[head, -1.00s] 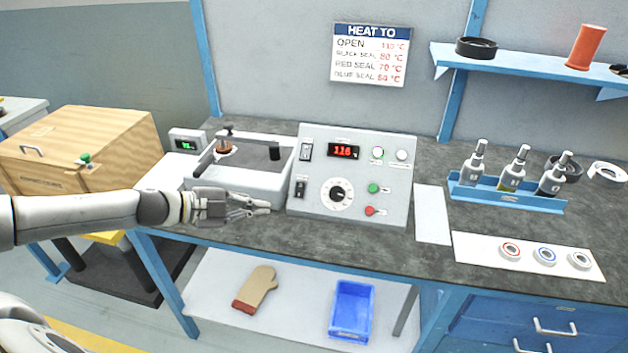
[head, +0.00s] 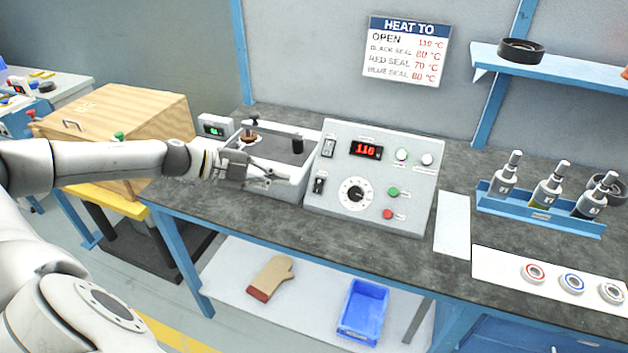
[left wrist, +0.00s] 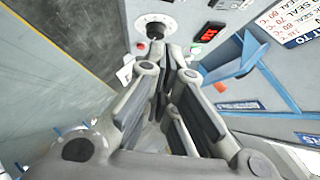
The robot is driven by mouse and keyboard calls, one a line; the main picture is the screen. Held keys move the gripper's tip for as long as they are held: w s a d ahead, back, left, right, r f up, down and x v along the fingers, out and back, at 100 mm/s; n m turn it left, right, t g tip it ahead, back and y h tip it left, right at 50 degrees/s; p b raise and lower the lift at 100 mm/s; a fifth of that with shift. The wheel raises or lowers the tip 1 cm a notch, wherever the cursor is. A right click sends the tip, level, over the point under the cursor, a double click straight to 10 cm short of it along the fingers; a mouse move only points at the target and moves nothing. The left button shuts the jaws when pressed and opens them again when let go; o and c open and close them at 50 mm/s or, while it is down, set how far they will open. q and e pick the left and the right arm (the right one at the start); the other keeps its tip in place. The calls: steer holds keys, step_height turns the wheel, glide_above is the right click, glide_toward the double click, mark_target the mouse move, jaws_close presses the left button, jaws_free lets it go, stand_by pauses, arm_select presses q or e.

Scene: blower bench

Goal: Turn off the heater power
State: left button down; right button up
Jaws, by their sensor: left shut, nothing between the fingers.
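The grey control box (head: 375,214) stands on the bench with a red lit display (head: 366,150) that seems to read 116. A dial (head: 355,194) sits beside the lower switch. My left gripper (head: 284,177) is shut and empty, left of the box, in front of the heater tray, its fingertips pointing toward the lower switch, apart from it. In the left wrist view the dial (left wrist: 155,27) shows beyond the fingers. My right gripper is out of view.
The heater tray (head: 280,187) with a black-handled lid part is directly behind my gripper. A wooden crate (head: 125,118) stands left. A bottle rack (head: 540,222) and white mat (head: 500,262) with rings lie right. The bench front strip is clear.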

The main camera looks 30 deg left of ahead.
mark_target(318, 186)
arm_select(q)
steer(key=shift+w+a+f+p+x, duration=0.2)
steer(key=shift+a+p+x, duration=0.25)
steer(key=shift+x, duration=1.45)
steer(key=shift+w+a+f+p+x, duration=0.2)
steer(key=shift+p+x, duration=0.45)
steer(key=shift+x, duration=1.3)
steer(key=shift+w+a+f+p+x, duration=0.15)
steer(key=shift+a+p+x, duration=0.35)
steer(key=shift+x, duration=1.4)
steer(key=shift+w+r+p, duration=0.25)
steer(key=shift+w+p, duration=0.05)
steer(key=shift+p, duration=0.4)
steer(key=shift+a+f+b, duration=0.1)
steer(key=shift+f+b, duration=0.2)
steer(key=shift+w+r+p, duration=0.1)
steer(key=shift+r+p, duration=0.35)
steer(key=shift+p, duration=0.1)
steer(key=shift+r+p, duration=0.35)
steer(key=shift+p, duration=0.05)
